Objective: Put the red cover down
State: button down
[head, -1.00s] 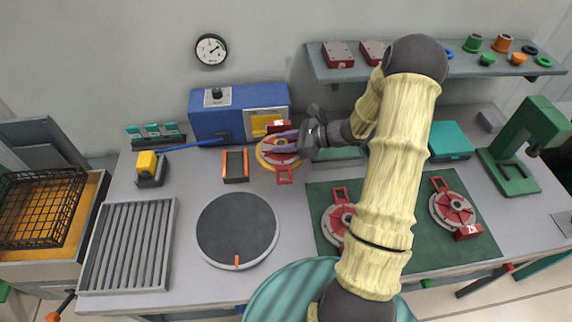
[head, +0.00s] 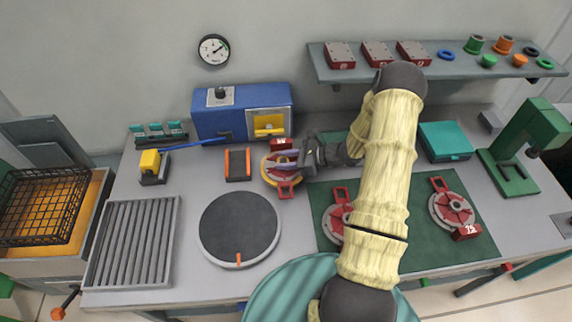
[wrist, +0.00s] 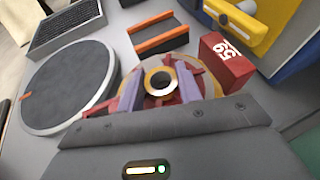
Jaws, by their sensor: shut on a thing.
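In the wrist view, the purple fingers of my gripper (wrist: 160,92) stand on either side of the hub (wrist: 160,80), and the numbered block (wrist: 226,64) is at right. The cover looks level and low over the bench; I cannot tell whether it touches.
The blue machine (head: 212,123) with a yellow front is behind. An orange-edged block (head: 238,165) is close on the left. A dark round plate (head: 240,226) is in front left. Two similar red covers (head: 342,215) (head: 453,208) lie on the green mat (head: 400,252).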

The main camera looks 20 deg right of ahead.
jog(key=shift+f, duration=1.3)
jog(key=shift+f, duration=0.2)
jog(key=c, duration=0.9)
grip_release()
jog(key=shift+c, duration=0.2)
jog(key=shift+r, duration=0.2)
jog(key=shift+s+d, duration=0.15)
jog(key=shift+d, duration=0.25)
jog(key=b+v, duration=0.2)
jog(key=v, duration=0.9)
jog(key=shift+s+r+b, duration=0.1)
jog(key=shift+b, duration=0.2)
jog(key=shift+d, duration=0.1)
